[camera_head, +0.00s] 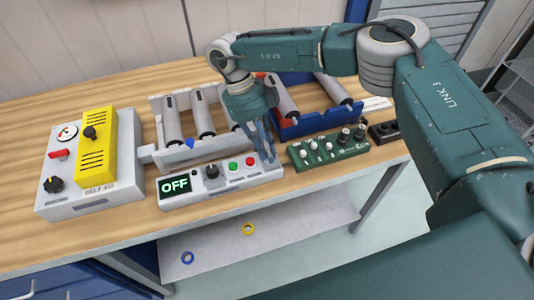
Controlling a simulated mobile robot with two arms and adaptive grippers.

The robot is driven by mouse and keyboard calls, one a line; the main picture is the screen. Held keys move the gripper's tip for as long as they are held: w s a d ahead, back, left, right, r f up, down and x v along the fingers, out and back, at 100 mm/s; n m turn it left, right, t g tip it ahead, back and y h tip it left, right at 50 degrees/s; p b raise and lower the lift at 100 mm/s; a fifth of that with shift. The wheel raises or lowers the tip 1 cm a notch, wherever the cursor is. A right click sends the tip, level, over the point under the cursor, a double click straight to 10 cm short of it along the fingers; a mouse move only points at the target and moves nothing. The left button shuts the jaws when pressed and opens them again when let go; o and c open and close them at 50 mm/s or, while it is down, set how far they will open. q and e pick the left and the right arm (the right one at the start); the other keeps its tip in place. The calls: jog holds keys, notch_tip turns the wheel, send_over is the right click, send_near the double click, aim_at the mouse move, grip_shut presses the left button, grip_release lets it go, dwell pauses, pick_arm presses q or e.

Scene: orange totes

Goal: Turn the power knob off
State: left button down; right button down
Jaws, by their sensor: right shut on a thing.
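A long white control panel (232,182) lies near the table's front edge. Its display (174,186) reads OFF in green. A black knob (211,171) stands beside the display, with green and red buttons (250,161) to its right. My right gripper (268,154) reaches down from above to the panel's right end. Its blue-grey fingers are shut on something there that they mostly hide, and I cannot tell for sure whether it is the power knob. My left gripper is out of view.
A white and yellow box (98,155) with a black dial stands at the left. A green board with several knobs (328,148) lies just right of my gripper. White and blue racks with grey rollers (203,115) stand behind. Bare wood shows at the front left.

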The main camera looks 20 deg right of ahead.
jog(key=shift+n+t+h+b, duration=0.35)
jog(key=shift+n+b, duration=0.3)
jog(key=shift+n, duration=0.45)
jog(key=shift+r, duration=0.1)
jog(key=c, duration=1.7)
grip_release()
jog(key=shift+s, duration=0.1)
jog(key=v, duration=1.2)
